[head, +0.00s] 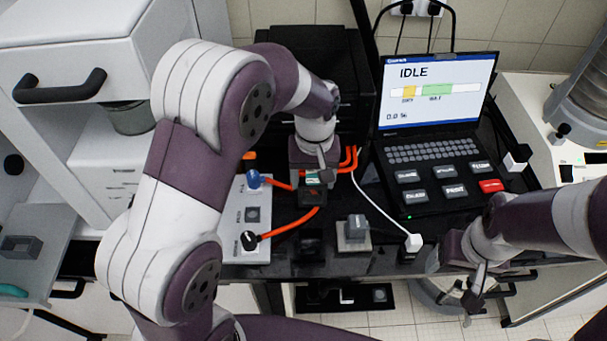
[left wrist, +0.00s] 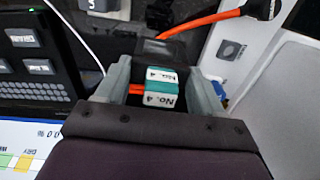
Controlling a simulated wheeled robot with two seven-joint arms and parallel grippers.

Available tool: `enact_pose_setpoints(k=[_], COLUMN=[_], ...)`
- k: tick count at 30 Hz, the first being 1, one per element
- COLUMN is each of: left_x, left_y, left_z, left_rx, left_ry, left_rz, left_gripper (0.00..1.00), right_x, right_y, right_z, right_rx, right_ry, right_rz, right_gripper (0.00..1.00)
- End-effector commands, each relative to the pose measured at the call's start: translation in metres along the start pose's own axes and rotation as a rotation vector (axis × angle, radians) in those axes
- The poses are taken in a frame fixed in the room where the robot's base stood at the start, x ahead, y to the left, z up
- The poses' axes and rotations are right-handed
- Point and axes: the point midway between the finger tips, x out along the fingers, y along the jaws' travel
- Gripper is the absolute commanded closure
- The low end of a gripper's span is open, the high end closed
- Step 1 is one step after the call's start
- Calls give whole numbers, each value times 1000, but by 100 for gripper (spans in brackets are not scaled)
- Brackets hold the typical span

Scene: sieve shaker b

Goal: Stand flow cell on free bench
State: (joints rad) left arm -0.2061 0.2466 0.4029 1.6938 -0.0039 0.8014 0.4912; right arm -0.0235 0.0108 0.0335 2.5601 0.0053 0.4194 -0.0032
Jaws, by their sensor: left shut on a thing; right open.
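My left gripper (head: 313,178) is shut on a small part with teal-and-white labels reading "No. 4", which I take to be the flow cell (head: 314,196). In the left wrist view the labelled part (left wrist: 162,92) sits between the two grey fingers, with orange tubing beside it. In the head view it is over the black bench (head: 290,268); I cannot tell whether it touches. My right gripper (head: 474,290) is open and empty near the bench's right front edge, below the laptop.
A white panel (head: 258,190) with ports and orange tubes stands left of the gripper. A small grey block (head: 353,232) sits on the bench to the right. A laptop (head: 435,110) shows IDLE behind. A white cable ends at a plug (head: 413,242). Bare bench shows near the front.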

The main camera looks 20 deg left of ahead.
Motion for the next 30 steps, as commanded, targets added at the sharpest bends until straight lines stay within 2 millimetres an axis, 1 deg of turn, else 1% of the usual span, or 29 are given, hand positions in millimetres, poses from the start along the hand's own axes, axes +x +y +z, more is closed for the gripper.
enact_pose_setpoints(k=[1, 3, 6, 9, 11, 15, 16, 18, 24, 27, 28, 29, 30], left_x=[4, 15, 27, 35, 44, 68, 72, 76, 77, 80, 80, 79, 79], left_y=[-3, -6, -10, -12, -12, -12, -12, -12, -12, -12, -12, -12, -12], left_z=[-14, -33, -52, -61, -61, -62, -62, -62, -62, -62, -62, -62, -61], left_rx=[-4, -3, -1, 1, 2, 2, 2, 2, 2, 2, 2, 2, 2], left_ry=[-2, -1, 1, 2, -2, 0, 1, 2, 3, 3, 2, 2, 2], left_rz=[-1, 0, 1, 1, -1, 0, 1, 1, 2, 1, 1, 1, 1], left_gripper=[72, 72, 72, 72, 72, 72, 72, 72, 72, 72, 23, 13, 7], right_x=[-10, -14, -18, -20, -24, -32, -33, -32, -31, -29, -30, -30, -30], right_y=[0, 0, 0, 0, 0, 0, 0, 0, 0, 0, 0, 0, 0], right_z=[-1, -2, -2, -2, -3, -4, -4, -4, -4, -4, -4, -4, -4], right_rx=[0, 0, 0, 0, 0, 0, 0, 0, 0, 0, 0, 0, 0], right_ry=[0, 0, 0, 0, 0, 0, 1, 1, 0, 0, 0, 0, 0], right_rz=[0, 0, 0, 0, 0, 0, 0, 0, 0, 0, 0, 0, 0], right_gripper=[24, 24, 24, 24, 24, 24, 24, 24, 24, 24, 24, 24, 24])
